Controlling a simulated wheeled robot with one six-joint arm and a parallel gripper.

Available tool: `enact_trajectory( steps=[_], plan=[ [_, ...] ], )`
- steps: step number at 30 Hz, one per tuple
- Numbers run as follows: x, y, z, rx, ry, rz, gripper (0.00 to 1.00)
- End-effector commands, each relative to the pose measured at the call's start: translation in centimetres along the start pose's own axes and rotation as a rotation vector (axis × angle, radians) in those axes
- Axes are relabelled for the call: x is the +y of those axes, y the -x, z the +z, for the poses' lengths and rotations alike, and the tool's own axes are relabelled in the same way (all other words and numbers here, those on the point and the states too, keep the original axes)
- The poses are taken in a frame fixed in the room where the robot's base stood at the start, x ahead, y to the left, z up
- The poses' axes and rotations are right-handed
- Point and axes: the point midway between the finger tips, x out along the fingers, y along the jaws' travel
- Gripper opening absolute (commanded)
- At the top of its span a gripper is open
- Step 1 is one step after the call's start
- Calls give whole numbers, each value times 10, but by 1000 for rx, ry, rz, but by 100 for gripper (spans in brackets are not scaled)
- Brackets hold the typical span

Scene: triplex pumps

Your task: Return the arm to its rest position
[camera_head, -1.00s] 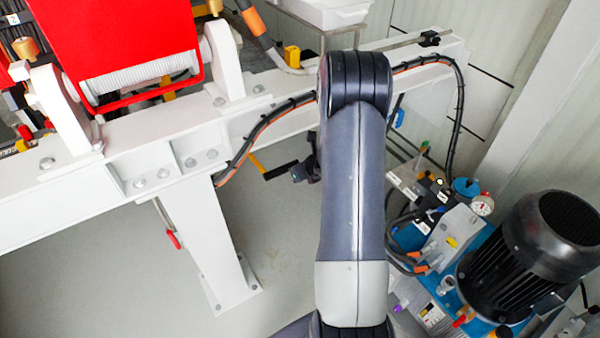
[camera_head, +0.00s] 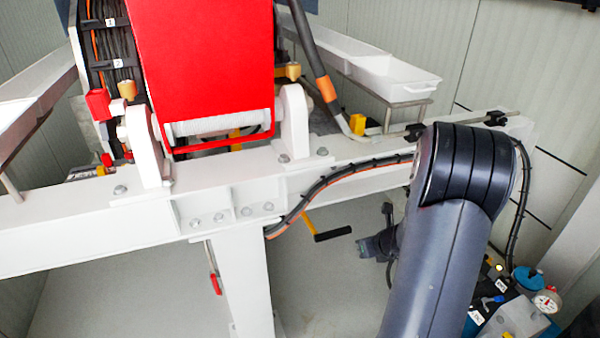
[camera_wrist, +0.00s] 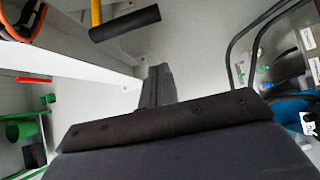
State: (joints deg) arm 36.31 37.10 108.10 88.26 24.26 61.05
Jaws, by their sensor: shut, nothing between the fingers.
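My arm (camera_head: 445,250) rises from the bottom of the head view to a dark rounded elbow in front of the white beam. Part of my gripper (camera_head: 376,246) shows left of the arm, below the beam; its fingertips are hard to make out there. In the wrist view my gripper (camera_wrist: 158,75) is shut, its dark fingers together with nothing between them. A black-gripped lever with a yellow stem (camera_head: 332,235) is left of the gripper. It also shows at the top of the wrist view (camera_wrist: 125,23), apart from the fingers.
The white beam (camera_head: 100,235) and its post (camera_head: 240,285) stand left of my arm. A black cable (camera_head: 340,180) runs along the beam. A pressure gauge (camera_head: 546,302) and fittings are at lower right. Grey floor (camera_head: 130,300) is open below the beam.

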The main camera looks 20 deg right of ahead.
Motion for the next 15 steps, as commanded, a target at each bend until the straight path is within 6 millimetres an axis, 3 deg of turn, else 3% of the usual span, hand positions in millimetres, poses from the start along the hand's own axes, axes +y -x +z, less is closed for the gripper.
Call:
enact_trajectory(
  steps=[8,15],
  plan=[
    [0,-3,-1,1,0,1,0],
    [1,-32,-5,3,0,2,0]
  ],
)
